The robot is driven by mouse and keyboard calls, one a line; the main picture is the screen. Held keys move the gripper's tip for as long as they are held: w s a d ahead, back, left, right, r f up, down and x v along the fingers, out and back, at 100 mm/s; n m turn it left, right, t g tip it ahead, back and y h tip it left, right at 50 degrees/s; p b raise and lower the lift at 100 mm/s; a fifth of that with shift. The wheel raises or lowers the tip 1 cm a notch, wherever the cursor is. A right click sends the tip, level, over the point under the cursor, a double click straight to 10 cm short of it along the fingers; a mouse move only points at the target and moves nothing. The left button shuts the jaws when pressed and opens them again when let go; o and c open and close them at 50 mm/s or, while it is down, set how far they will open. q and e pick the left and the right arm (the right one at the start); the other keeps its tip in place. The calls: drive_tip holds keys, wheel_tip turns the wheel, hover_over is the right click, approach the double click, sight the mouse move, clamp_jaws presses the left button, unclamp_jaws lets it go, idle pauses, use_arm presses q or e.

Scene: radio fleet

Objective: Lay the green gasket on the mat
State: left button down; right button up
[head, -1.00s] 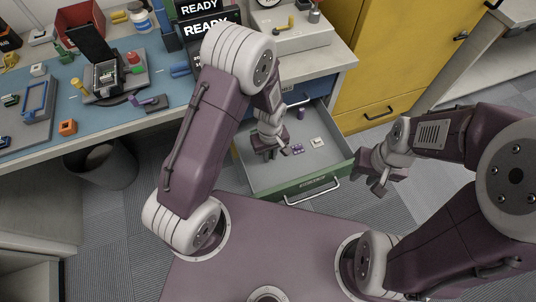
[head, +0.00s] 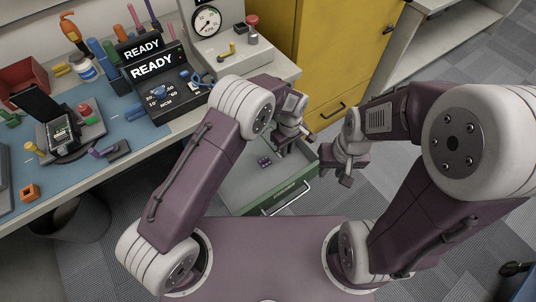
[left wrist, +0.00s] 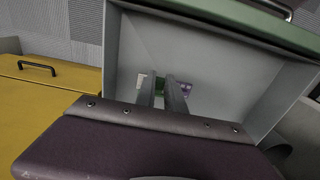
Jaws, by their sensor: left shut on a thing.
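My left gripper (head: 289,147) is over the open drawer. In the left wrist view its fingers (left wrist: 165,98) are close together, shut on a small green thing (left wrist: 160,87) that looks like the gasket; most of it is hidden. The blue mat (head: 75,180) lies on the bench at left, away from this gripper. My right gripper (head: 338,176) is open and empty, just right of the drawer.
The green-fronted drawer (head: 285,199) stands open and holds a small purple part (head: 264,162), also in the left wrist view (left wrist: 186,88), beside a pale piece (left wrist: 142,82). On the bench are a READY display (head: 152,66), a dial gauge (head: 206,21) and an orange block (head: 30,192). A yellow cabinet (head: 335,50) stands behind.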

use_arm(q)
drive_tip(key=shift+w+d, duration=0.3)
drive_tip(key=shift+d, duration=0.45)
drive_tip(key=shift+r, duration=0.1)
wheel_tip(320, 180, up, 4)
drive_tip(key=p, duration=0.3)
drive_tip(key=shift+p, duration=0.3)
